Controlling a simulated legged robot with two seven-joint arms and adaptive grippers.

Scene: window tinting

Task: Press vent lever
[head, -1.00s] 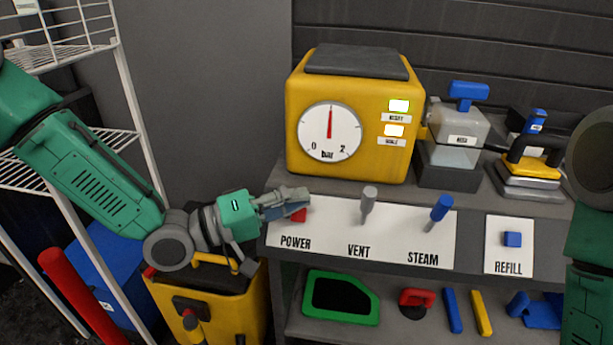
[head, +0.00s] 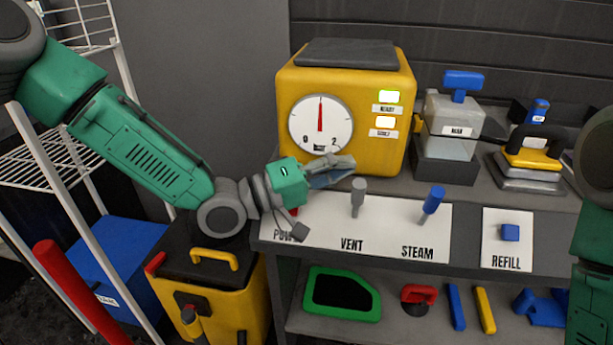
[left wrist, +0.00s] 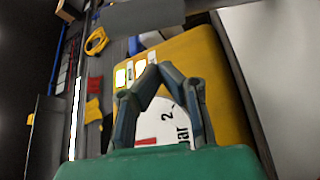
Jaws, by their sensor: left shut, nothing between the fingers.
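The grey vent lever (head: 358,195) stands upright on the white panel above the word VENT. My left gripper (head: 345,168) is shut and empty. In the head view its fingertips appear just above and left of the lever's tip, in front of the yellow boiler (head: 390,145); I cannot tell the gap in depth. In the left wrist view the closed fingers (left wrist: 158,72) show before the boiler's gauge (left wrist: 160,125), and I cannot make out the lever there. The red power button (head: 294,210) is partly hidden by the gripper. My right gripper is out of view.
The blue steam lever (head: 432,203) and blue refill button (head: 510,233) lie to the right. A yellow cart (head: 215,290) stands below my left arm, beside a white rack (head: 95,215).

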